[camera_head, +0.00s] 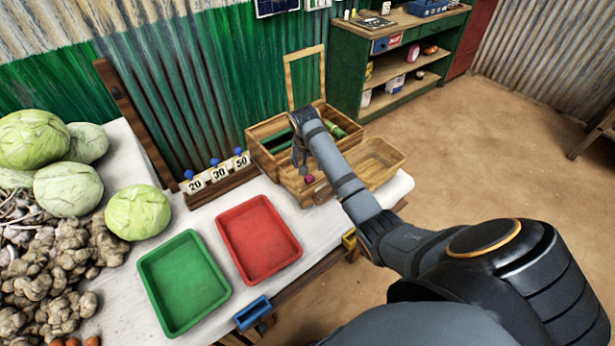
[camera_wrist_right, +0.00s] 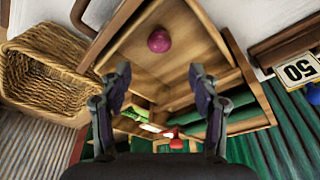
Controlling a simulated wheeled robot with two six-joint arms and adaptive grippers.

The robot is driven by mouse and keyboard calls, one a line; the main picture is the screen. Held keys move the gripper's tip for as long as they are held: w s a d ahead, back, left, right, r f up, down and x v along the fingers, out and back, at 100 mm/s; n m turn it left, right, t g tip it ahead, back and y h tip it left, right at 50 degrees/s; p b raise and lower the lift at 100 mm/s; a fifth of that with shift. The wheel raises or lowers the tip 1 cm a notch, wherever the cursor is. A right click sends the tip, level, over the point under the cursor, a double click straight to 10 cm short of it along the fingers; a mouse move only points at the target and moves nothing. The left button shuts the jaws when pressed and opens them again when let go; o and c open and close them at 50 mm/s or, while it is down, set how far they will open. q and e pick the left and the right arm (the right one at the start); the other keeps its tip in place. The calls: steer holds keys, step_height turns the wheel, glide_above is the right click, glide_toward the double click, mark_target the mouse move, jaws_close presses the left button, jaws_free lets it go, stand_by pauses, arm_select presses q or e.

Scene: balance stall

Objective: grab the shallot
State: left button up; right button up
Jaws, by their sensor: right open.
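The shallot is a small round pink-purple thing (camera_head: 309,179) in the front part of a wooden box (camera_head: 290,185). In the right wrist view, the shallot (camera_wrist_right: 159,40) lies on bare wood, ahead of the fingertips and near the middle. My right gripper (camera_head: 301,158) hangs over the box, just behind and above the shallot. In its wrist view, the gripper's fingers (camera_wrist_right: 158,85) are spread with nothing between them at the tips. The shallot is apart from both fingers. My left gripper is not in view.
Green items lie in the box's rear compartments, with a small red thing (camera_wrist_right: 175,143) there. A wicker basket (camera_head: 384,158) stands to the right. Number cards (camera_head: 220,173), a red tray (camera_head: 258,240) and a green tray (camera_head: 185,283) are to the left. Cabbages (camera_head: 68,189) lie farther left.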

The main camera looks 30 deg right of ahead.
mark_target(309, 177)
steer(key=x, duration=0.4)
steer(key=shift+w, duration=0.1)
steer(key=shift+x, duration=0.85)
steer(key=x, duration=0.2)
steer(key=shift+s+f, duration=0.25)
steer(key=shift+f, duration=0.2)
steer(key=shift+w+f, duration=0.15)
steer(key=shift+f, duration=0.2)
steer(key=c, duration=0.4)
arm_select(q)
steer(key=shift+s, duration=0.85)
arm_select(e)
steer(key=c, duration=0.6)
